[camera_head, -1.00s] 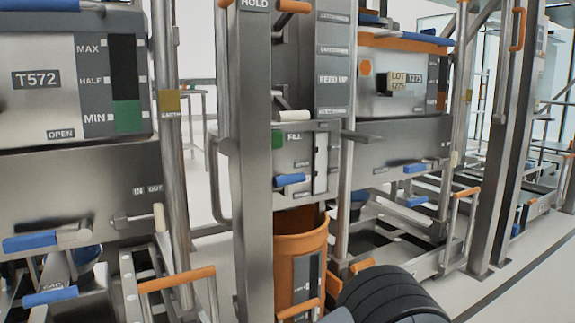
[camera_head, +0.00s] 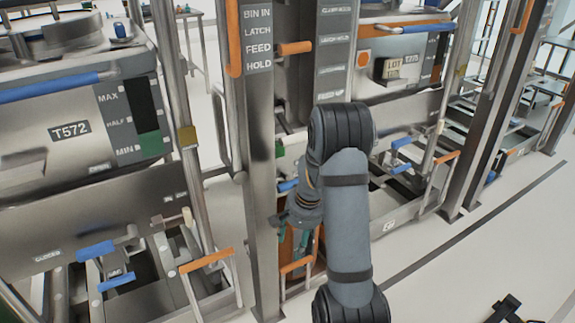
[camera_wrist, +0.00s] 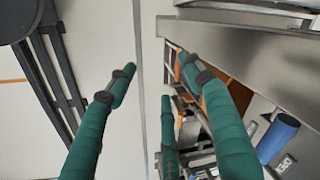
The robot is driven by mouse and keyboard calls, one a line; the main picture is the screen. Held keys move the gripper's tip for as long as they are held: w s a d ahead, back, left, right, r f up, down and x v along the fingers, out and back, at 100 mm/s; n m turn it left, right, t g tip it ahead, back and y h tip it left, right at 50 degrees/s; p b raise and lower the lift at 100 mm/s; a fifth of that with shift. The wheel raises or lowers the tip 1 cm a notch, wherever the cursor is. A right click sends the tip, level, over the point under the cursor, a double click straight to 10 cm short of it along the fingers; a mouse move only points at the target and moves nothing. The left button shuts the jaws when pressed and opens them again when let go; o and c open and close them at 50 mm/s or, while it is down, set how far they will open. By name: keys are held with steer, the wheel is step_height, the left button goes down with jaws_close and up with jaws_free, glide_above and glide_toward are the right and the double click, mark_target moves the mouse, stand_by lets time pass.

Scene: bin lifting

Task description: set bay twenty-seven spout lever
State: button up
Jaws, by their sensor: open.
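No label reading twenty-seven or spout is legible, so I cannot tell which lever is the spout lever. Blue-handled levers show on the left machine (camera_head: 97,250), on the fill panel behind my arm (camera_head: 287,185), and on the right machine (camera_head: 402,142). My gripper (camera_head: 304,240) hangs in front of the orange bin, partly hidden by my arm. In the wrist view its teal fingers (camera_wrist: 158,88) are spread and empty. A blue cylindrical handle (camera_wrist: 278,137) lies right of the fingers there, apart from them.
A steel post (camera_head: 258,150) labelled BIN IN, LATCH, FEED, HOLD carries an orange lever (camera_head: 295,48). The orange bin (camera_head: 288,262) is largely covered by my arm. Orange-topped rails (camera_head: 206,260) jut out low. Pale floor (camera_head: 490,245) is open at right.

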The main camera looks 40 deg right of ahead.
steer(key=s+d+r+m+t+p, duration=0.1)
steer(key=d+r+m, duration=0.15)
steer(key=d, duration=0.25)
steer(key=s+d+r+m+p, duration=0.1)
steer(key=s+d+m+p, duration=0.15)
steer(key=d, duration=0.35)
steer(key=m+t+y+b, duration=0.1)
steer(key=m+t+y, duration=0.1)
steer(key=t+y, duration=0.3)
glide_toward(291, 188)
steer(key=a+h, duration=0.1)
steer(key=a, duration=0.1)
steer(key=shift+t+h, duration=0.3)
steer(key=x, duration=1)
steer(key=shift+w+d+f+b, duration=0.15)
steer(key=shift+w+f+b, duration=0.15)
steer(key=shift+b, duration=0.1)
steer(key=shift+s, duration=0.1)
jaws_close()
